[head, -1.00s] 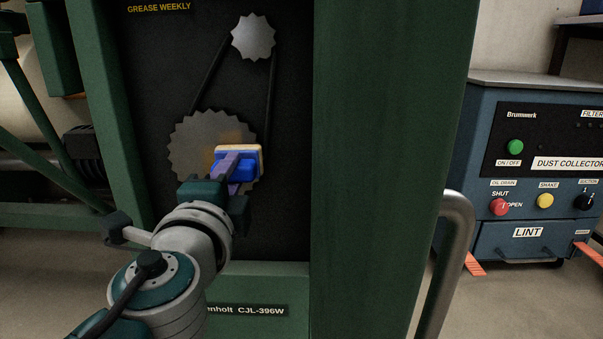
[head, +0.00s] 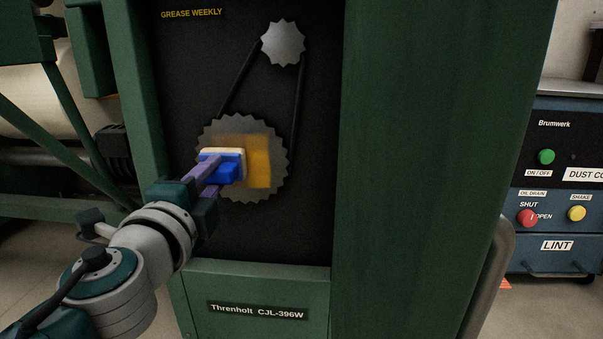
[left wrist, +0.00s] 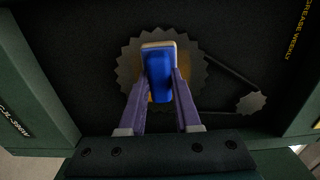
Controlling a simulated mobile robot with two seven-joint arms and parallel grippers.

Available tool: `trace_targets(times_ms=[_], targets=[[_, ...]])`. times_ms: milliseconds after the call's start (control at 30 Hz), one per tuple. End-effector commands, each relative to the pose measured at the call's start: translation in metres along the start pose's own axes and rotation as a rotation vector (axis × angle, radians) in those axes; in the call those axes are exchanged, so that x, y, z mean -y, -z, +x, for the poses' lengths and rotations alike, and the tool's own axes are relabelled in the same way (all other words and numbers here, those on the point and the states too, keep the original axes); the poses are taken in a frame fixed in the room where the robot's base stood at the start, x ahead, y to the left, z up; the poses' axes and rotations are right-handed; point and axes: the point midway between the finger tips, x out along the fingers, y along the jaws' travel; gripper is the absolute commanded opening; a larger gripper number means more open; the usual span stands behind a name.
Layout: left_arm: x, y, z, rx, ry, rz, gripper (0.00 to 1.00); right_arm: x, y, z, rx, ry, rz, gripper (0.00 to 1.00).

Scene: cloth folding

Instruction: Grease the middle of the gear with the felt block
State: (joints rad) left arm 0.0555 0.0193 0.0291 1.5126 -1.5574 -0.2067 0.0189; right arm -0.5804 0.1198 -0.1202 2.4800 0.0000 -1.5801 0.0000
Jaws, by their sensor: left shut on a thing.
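The large toothed gear (head: 281,178) is mounted on the dark panel inside the green machine. An amber grease patch (head: 259,163) covers its middle and reaches right of the block. My left gripper (head: 213,172) is shut on the felt block (head: 229,158), blue with a pale felt face, in front of the left part of the gear. In the left wrist view the block (left wrist: 158,75) stands between the purple fingers, over the gear's middle, with amber showing beside it. Whether the felt touches the gear is hard to tell. My right gripper is out of view.
A small gear (head: 283,43) sits above, joined by a dark belt or chain (head: 297,95). The green cabinet frame (head: 425,150) borders the opening on the right. A dust collector (head: 553,190) stands farther right, behind a grey handrail (head: 490,270).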

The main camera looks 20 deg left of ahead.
Motion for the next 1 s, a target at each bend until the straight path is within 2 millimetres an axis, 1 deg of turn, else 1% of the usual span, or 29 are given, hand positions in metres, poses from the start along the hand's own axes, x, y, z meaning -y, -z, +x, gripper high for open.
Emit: trace_targets(times_ms=[200,367,600,733,867,1000], targets=[[0.001,-0.022,0.001,0.002,0.002,0.003,0.0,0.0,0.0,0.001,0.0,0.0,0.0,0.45],[0.003,-0.027,0.002,0.001,0.002,0.0,0.0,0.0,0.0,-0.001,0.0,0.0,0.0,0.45],[0.02,-0.026,0.002,0.001,0.002,0.0,0.0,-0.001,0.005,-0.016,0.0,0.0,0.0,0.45],[0.018,-0.024,0.002,0.001,0.002,-0.001,0.0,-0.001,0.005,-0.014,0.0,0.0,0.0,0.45],[0.017,-0.015,0.001,0.0,0.002,-0.001,0.0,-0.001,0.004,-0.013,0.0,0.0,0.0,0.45],[0.017,-0.001,0.001,-0.001,0.002,-0.002,0.0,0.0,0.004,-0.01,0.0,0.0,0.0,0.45]])
